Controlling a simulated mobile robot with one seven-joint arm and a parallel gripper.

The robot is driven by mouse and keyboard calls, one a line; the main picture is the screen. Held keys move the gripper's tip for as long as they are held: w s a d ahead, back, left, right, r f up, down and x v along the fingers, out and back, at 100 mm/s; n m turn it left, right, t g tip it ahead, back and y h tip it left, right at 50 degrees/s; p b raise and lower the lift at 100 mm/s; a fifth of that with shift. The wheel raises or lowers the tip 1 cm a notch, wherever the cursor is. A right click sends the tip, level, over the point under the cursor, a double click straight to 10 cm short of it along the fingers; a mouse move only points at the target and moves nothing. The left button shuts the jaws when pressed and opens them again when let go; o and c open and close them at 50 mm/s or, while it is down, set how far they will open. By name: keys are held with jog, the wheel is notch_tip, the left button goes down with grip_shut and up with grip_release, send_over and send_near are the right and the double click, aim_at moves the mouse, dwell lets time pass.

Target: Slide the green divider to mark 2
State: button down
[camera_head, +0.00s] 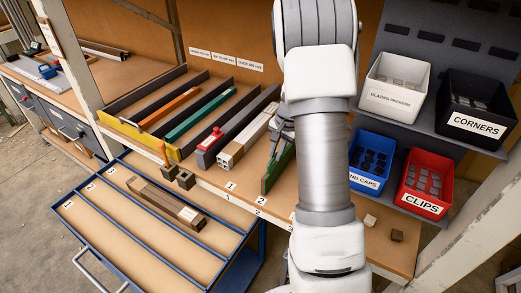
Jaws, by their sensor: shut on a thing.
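The green divider (272,177) stands upright on edge on the wooden bench, right of the white profiles. Its front end is close behind the label marked 2 (260,200); exact alignment is hard to judge from this angle. My gripper (277,147) is shut on the divider's upper edge. My arm hides the divider's far part and much of the bench to its right. The label marked 1 (231,186) lies to the left along the bench's front edge.
White box profiles (246,137) and a dark profile with a red end piece (210,139) lie left of the divider. Blue (370,181), red (407,201), white (375,90) and black (446,119) bins stand at right. An open blue drawer (155,262) juts out below.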

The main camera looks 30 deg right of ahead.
jog(key=shift+s+d, duration=0.2)
jog(key=c, duration=0.9)
grip_release()
jog(key=shift+r, duration=0.1)
jog(key=s+r, duration=0.1)
jog(key=r, duration=0.4)
jog(key=s+d+r, duration=0.1)
jog(key=r, duration=0.5)
jog(key=s+r+p, duration=0.1)
jog(key=r, duration=0.5)
jog(key=shift+d, duration=0.4)
